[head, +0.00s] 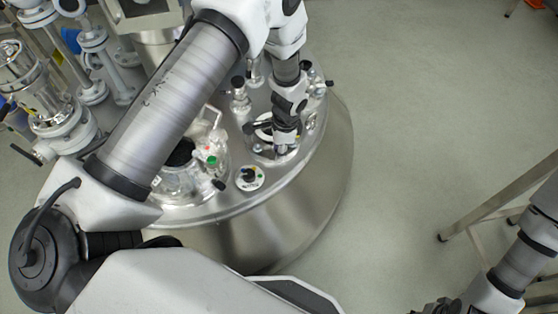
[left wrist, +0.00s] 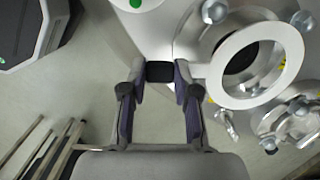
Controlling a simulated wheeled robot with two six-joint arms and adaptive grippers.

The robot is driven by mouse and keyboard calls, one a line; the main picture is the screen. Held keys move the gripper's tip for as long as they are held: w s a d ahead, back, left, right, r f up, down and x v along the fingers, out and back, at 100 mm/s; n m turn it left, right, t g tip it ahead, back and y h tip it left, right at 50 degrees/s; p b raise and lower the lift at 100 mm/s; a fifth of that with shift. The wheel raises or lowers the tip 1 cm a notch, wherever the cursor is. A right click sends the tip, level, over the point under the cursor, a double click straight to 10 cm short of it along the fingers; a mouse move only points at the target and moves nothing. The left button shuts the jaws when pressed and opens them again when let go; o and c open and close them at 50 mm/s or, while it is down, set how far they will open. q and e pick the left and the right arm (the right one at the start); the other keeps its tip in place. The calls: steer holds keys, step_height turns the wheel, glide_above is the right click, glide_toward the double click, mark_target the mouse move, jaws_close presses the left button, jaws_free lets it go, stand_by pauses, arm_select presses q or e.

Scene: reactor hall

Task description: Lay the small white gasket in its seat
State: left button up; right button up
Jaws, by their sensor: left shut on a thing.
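The white gasket (left wrist: 293,72) is a flat ring at the right of the left wrist view, with a black grip block (left wrist: 160,72) at its left side. My left gripper (left wrist: 160,90) is shut on that block. It also shows over the vessel lid in the head view (head: 284,146). The ring overlaps a round metal flange (left wrist: 191,42), apparently its seat, with a dark bore seen through the ring. I cannot tell whether the ring touches the flange. My right arm is at the lower right of the head view; its gripper (head: 440,307) is partly cut off.
The steel vessel lid (head: 235,207) carries glass fittings (head: 205,150), a small labelled knob plate (head: 250,178) and several studs around the flange. Pipework (head: 92,45) stands at the left. A metal frame (head: 500,205) stands at the right. The floor between is clear.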

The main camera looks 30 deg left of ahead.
arm_select(q)
steer(key=shift+a+f, duration=0.1)
steer(key=shift+f, duration=0.25)
step_height(320, 180, down, 4)
steer(key=b, duration=0.4)
steer(key=shift+r, duration=0.1)
steer(key=shift+f, duration=0.2)
steer(key=shift+s+a+r, duration=0.1)
steer(key=shift+p, duration=0.45)
